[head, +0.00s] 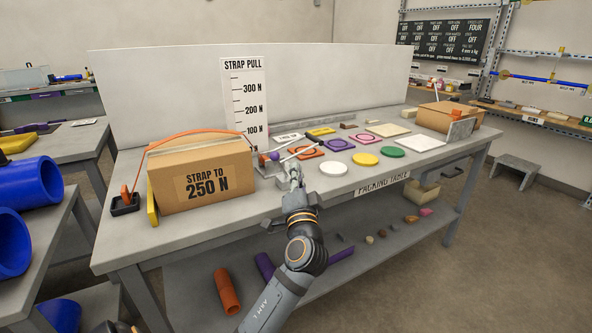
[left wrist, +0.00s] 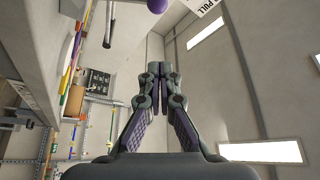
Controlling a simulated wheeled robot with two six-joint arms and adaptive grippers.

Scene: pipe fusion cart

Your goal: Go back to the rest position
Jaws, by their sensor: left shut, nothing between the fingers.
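My left gripper (head: 295,172) is at the front edge of the packing table (head: 225,226), beside the right end of the cardboard box. My left arm comes up to it from the bottom of the head view. In the left wrist view the two fingers of the left gripper (left wrist: 157,85) meet at the tips, with nothing between them. A purple ball (head: 273,156) is close to the gripper's left; a purple ball (left wrist: 157,5) also shows at the top of the left wrist view. My right gripper is not in view.
A cardboard box (head: 200,165) marked "STRAP TO 250 N" has an orange strap (head: 172,136) over it. The strap pull scale (head: 243,95) stands behind. Coloured discs and squares lie right of the gripper, including a white disc (head: 332,167). An open box (head: 448,115) is at the far right.

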